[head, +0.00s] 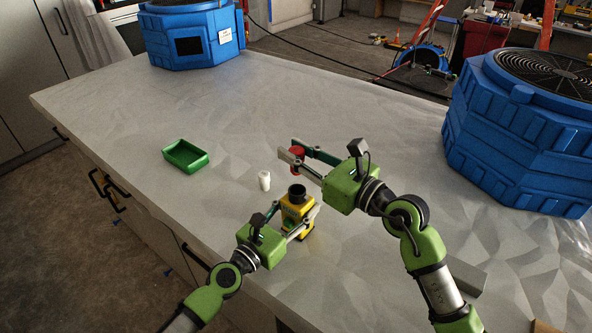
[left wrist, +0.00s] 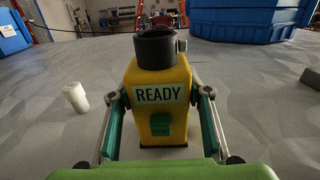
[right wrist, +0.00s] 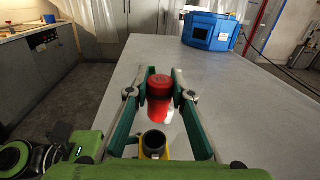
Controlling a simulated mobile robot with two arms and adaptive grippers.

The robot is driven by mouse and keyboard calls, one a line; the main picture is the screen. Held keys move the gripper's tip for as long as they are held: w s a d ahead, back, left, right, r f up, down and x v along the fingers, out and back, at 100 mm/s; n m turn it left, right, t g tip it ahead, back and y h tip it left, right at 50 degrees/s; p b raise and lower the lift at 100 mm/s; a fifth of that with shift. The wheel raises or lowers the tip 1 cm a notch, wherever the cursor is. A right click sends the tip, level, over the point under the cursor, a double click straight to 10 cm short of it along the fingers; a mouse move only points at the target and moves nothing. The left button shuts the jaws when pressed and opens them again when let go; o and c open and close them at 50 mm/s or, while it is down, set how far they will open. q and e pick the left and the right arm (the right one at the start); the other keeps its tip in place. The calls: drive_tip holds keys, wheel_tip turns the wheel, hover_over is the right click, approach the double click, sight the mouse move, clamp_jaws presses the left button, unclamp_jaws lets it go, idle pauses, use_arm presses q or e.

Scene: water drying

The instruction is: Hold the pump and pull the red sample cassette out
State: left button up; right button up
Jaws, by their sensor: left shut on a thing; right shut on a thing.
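The yellow pump (head: 297,208) with a black open socket on top stands upright on the table. In the left wrist view the pump (left wrist: 159,105) shows a READY label and a green button. My left gripper (head: 296,217) is shut on the pump, one finger on each side. The red sample cassette (head: 297,153) is in my right gripper (head: 292,153), which is shut on it above the pump. In the right wrist view the red cassette (right wrist: 159,92) is between the fingertips, clear of the black socket (right wrist: 154,140).
A small white cylinder (head: 264,180) stands left of the pump. An empty green tray (head: 186,156) lies further left. Blue blower units stand at the back left (head: 192,33) and right (head: 520,130). The table between them is mostly clear.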

drive_tip(key=shift+r, duration=1.05)
use_arm(q)
drive_tip(key=o, duration=1.3)
drive_tip(key=shift+c, duration=0.2)
